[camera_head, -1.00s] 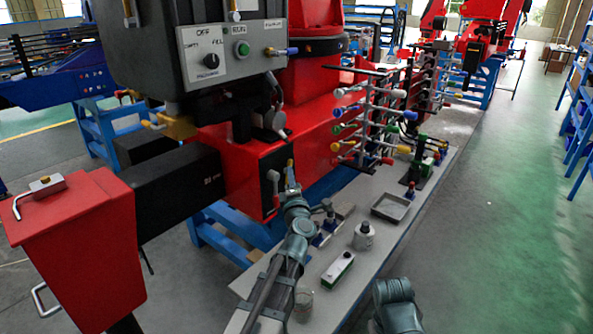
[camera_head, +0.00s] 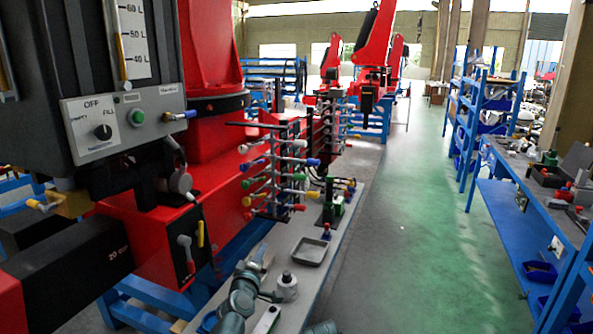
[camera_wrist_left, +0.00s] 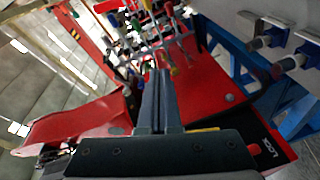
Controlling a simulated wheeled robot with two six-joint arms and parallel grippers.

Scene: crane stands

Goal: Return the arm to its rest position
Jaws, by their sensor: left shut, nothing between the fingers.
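My left gripper (camera_head: 258,258) is low in the middle of the head view, above the grey bench, and its arm comes up from the bottom edge. In the left wrist view its two long dark fingers (camera_wrist_left: 157,98) lie together with nothing between them. It is apart from the black panel on the red crane body, which carries a yellow lever (camera_head: 200,234) and a lever with a red knob (camera_head: 190,267). My right gripper does not show; a grey part at the bottom edge may belong to my right arm.
A rack of coloured-knob levers (camera_head: 280,180) stands beyond the gripper. The bench holds a grey tray (camera_head: 308,252), a white bottle (camera_head: 287,287) and a green-and-white box (camera_head: 266,320). A blue workbench (camera_head: 505,205) is at right. The green aisle between is clear.

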